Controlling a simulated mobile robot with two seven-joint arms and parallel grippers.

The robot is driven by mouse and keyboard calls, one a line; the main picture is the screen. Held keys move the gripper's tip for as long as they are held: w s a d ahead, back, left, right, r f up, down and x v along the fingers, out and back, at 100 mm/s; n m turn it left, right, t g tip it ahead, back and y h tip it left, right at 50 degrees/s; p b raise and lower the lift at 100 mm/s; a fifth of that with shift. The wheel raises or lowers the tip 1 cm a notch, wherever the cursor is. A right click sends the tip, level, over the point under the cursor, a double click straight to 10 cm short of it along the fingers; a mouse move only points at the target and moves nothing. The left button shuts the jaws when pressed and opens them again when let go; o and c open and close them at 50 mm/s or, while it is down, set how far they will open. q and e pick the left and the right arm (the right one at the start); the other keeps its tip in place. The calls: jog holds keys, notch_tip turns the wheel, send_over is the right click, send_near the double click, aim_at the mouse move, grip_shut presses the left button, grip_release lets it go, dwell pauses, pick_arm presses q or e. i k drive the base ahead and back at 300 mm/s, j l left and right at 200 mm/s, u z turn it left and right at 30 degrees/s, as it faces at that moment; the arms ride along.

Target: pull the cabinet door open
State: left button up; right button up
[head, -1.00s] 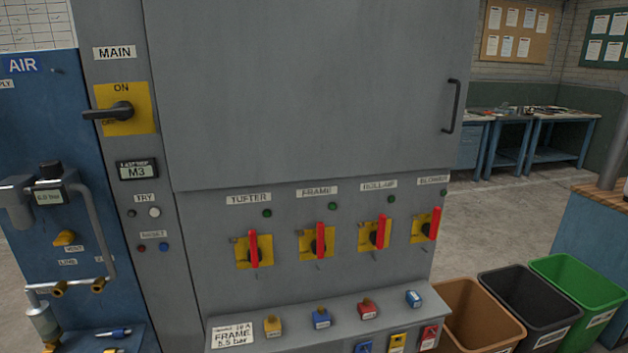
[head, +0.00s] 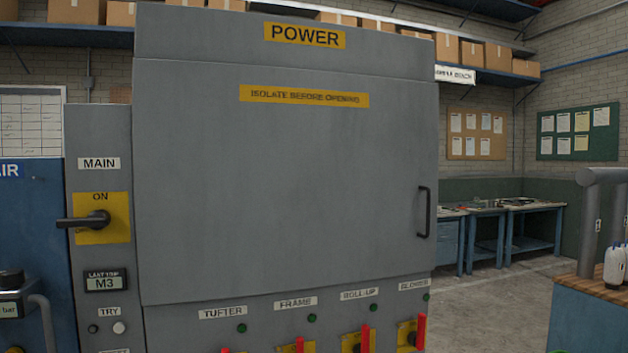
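The grey power cabinet's door (head: 285,190) fills the middle of the head view and looks shut. It carries a yellow "ISOLATE BEFORE OPENING" label (head: 304,97), under a yellow "POWER" sign (head: 304,36) on the cabinet top. A dark vertical bar handle (head: 424,212) is at the door's right edge. The black main switch handle (head: 84,220) lies horizontal on a yellow plate to the left of the door. Neither of my grippers shows in the view.
Below the door are several red-handled switches (head: 365,339) with green lamps. A blue air panel (head: 30,240) stands at the left. A wood-topped blue bench (head: 590,310) is at the lower right. Open floor (head: 480,290) lies right of the cabinet, with blue workbenches (head: 510,230) behind.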

aim_at(253, 179)
jog(key=i+l, duration=0.2)
jog(key=l, duration=0.3)
jog(key=i+l+u, duration=0.15)
jog(key=l, duration=0.4)
jog(key=i+l, duration=0.3)
jog(key=l, duration=0.25)
jog(key=i+l+u, duration=0.15)
jog(key=l, duration=0.35)
jog(key=i+l, duration=0.2)
jog(key=l, duration=0.4)
jog(key=i+l+u, duration=0.15)
jog(key=l, duration=0.4)
jog(key=i+l, duration=0.15)
jog(key=l, duration=0.4)
jog(key=i+l+u, duration=0.15)
jog(key=l, duration=0.45)
